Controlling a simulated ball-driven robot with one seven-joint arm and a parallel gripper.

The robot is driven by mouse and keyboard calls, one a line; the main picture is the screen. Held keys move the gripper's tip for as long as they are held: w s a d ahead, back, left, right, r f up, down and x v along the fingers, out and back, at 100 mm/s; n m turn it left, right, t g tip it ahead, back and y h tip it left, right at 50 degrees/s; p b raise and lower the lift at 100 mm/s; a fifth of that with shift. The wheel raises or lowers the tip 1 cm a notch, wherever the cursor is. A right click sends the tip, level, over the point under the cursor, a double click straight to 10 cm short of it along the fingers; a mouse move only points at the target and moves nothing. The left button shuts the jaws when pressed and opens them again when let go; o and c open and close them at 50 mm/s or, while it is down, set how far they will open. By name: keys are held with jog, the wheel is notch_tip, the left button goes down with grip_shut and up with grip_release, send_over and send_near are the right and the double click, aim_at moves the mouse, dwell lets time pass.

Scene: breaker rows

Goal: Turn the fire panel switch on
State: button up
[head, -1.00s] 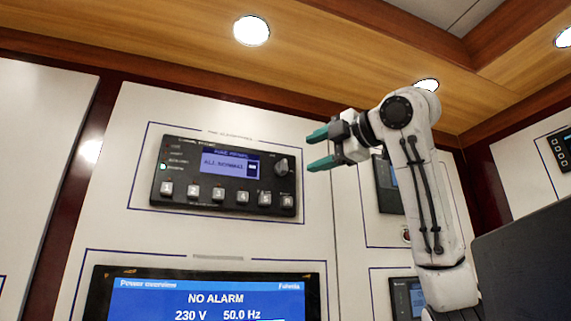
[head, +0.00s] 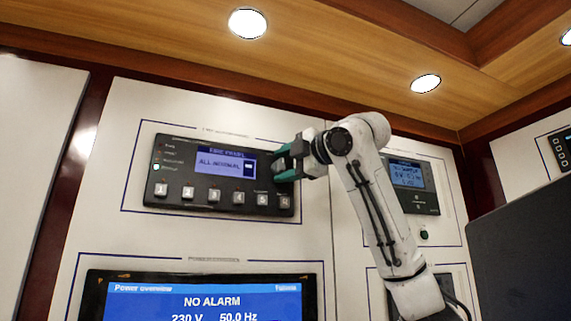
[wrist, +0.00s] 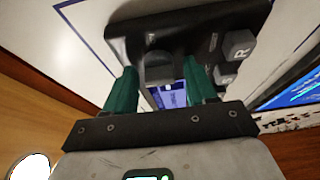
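The fire panel (head: 200,208) is a dark unit on the white wall, with a lit screen (head: 225,162) reading "FIRE PANEL" and "ALL NORMAL". Its rotary switch (wrist: 160,72) is a dark knob at the panel's right end, seen in the wrist view. In the head view my gripper covers most of it. My gripper (head: 280,165) is at the panel's right end, its teal fingers pointing at the panel. In the wrist view my gripper (wrist: 162,88) is open, with one finger on each side of the knob. I cannot tell whether either finger touches it.
A row of grey numbered buttons (head: 212,195) runs along the panel's lower part, close below my gripper. A large blue "NO ALARM" display (head: 205,300) is under the panel. Another dark device (head: 408,180) with a small screen is to the right, behind my arm.

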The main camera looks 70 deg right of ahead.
jog(key=c, duration=0.9)
jog(key=shift+f, duration=0.1)
jog(key=m+b, duration=0.1)
jog(key=m+t, duration=0.1)
jog(key=m+h+b, duration=0.1)
jog(key=m, duration=0.1)
jog(key=shift+w+f+b, duration=0.15)
jog(key=shift+f+b, duration=0.1)
jog(key=shift+b, duration=0.05)
jog(key=m+h+b, duration=0.1)
jog(key=m, duration=0.2)
jog(key=m+h+b, duration=0.1)
jog(key=m, duration=0.2)
jog(key=shift+t+h, duration=0.3)
jog(key=m+h, duration=0.1)
jog(key=m, duration=0.2)
jog(key=m+h+b, duration=0.1)
jog(key=m, duration=0.2)
jog(key=shift+w+a+g+h, duration=0.15)
jog(key=shift+g+h, duration=0.25)
jog(key=shift+m+g+h, duration=0.55)
jog(key=shift+m+h, duration=0.05)
jog(key=shift+m, duration=0.95)
jog(key=shift+m+g+h, duration=0.55)
jog(key=shift+m+h, duration=0.05)
jog(key=shift+m, duration=1.25)
